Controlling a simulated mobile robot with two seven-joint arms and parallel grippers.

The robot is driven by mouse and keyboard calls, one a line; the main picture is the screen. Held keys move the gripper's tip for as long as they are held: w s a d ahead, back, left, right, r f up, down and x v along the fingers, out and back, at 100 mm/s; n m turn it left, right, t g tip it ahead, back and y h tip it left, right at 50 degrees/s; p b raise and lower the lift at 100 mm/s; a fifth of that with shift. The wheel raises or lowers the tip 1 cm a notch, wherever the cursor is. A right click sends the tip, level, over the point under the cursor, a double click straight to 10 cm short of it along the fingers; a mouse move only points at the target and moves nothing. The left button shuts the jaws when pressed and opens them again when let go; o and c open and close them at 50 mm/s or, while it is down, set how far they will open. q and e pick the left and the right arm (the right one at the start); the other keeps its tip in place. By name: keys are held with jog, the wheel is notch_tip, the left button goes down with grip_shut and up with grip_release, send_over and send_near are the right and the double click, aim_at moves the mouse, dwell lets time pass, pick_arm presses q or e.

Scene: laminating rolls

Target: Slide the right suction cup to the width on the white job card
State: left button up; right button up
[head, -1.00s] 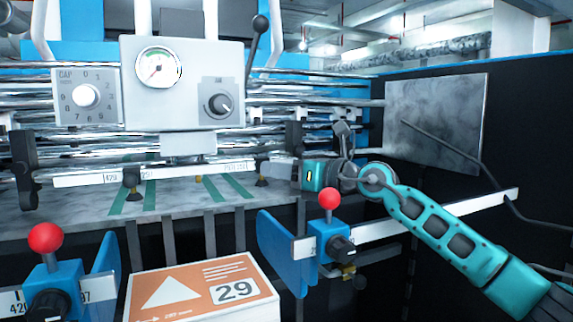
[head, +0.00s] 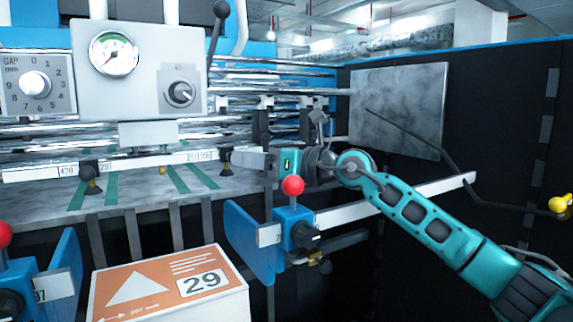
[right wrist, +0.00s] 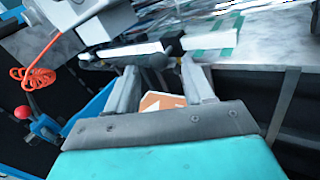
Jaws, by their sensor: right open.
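The right suction cup (head: 224,167) hangs under a black holder at the right end of the white scale bar (head: 130,162). The left suction cup (head: 92,183) hangs further left on the same bar. My right gripper (head: 245,159) is just right of the right cup, its fingers pointing left toward it. In the right wrist view its two fingers (right wrist: 160,85) stand apart, with the bar and a dark rounded part beyond their tips. Nothing is seen held. The bar's printed numbers are small and partly unreadable. I cannot make out a separate white job card. My left gripper is out of view.
A stack with an orange label reading 29 (head: 160,280) stands below the bar. A blue side guide with a red knob (head: 293,186) is under my right gripper. A gauge panel (head: 120,70) hangs above the bar. A marbled grey plate (head: 398,110) stands at the right.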

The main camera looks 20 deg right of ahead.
jog(key=b+v, duration=0.1)
jog(key=v, duration=0.9)
jog(key=shift+s+d+b, duration=0.2)
jog(key=shift+s+b, duration=0.05)
jog(key=shift+b, duration=0.05)
jog(key=shift+r, duration=0.1)
jog(key=shift+c, duration=0.2)
